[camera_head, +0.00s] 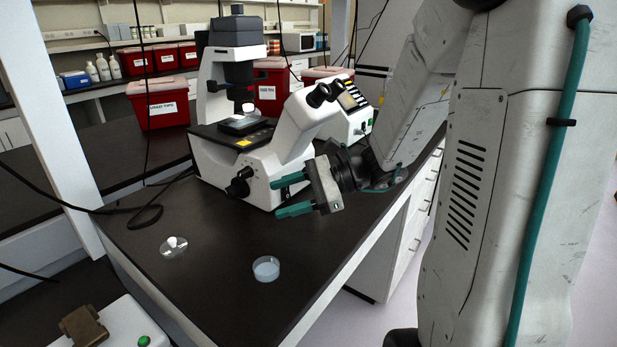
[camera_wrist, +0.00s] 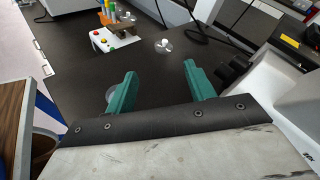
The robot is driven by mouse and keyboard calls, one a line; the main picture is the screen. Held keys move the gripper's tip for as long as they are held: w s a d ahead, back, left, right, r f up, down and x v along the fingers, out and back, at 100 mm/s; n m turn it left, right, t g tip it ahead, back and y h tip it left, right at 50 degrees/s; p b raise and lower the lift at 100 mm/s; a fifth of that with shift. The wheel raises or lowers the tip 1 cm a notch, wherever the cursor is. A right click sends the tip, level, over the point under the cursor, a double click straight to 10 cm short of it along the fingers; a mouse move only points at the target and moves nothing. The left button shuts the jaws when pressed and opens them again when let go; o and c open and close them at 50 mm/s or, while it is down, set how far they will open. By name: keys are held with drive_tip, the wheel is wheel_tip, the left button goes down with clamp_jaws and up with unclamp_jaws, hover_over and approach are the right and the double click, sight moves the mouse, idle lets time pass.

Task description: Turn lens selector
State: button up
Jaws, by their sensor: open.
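The white and black microscope (camera_head: 270,155) stands on the dark bench in the head view. The lens selector cannot be made out clearly; the area under the black stage (camera_head: 215,143) is in shadow. Black focus knobs (camera_head: 240,183) show low on the microscope's near side. My gripper (camera_head: 292,195) has its two teal fingers apart with nothing between them, in front of the microscope's base. In the wrist view my gripper (camera_wrist: 157,85) is open above the bench, with the microscope's white body (camera_wrist: 268,95) and dark knobs (camera_wrist: 230,72) to the right of the fingers.
A clear dish (camera_head: 266,268) and a clear lid with a white knob (camera_head: 173,246) lie on the near bench. Red bins (camera_head: 160,102) stand behind. A black cable (camera_head: 150,212) runs over the left side. The bench (camera_head: 215,285) is mostly free in front.

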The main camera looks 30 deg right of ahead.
drive_tip(key=w+d+f+m+t+h, duration=0.2)
drive_tip(key=d+m+t, duration=0.1)
drive_tip(key=d, duration=0.3)
drive_tip(key=w+d+f+m+t+h, duration=0.2)
drive_tip(key=d+f+m+t, duration=0.1)
drive_tip(key=d+m, duration=0.3)
drive_tip(key=w+d+f+m+t+h, duration=0.2)
drive_tip(key=d+m+t, duration=0.2)
drive_tip(key=d, duration=0.4)
drive_tip(key=shift+w+f+m+h, duration=0.35)
drive_tip(key=shift+m+h, duration=0.05)
drive_tip(key=shift+w, duration=0.35)
drive_tip(key=x, duration=0.7)
drive_tip(key=shift+s+a+r, duration=0.1)
drive_tip(key=c, duration=1)
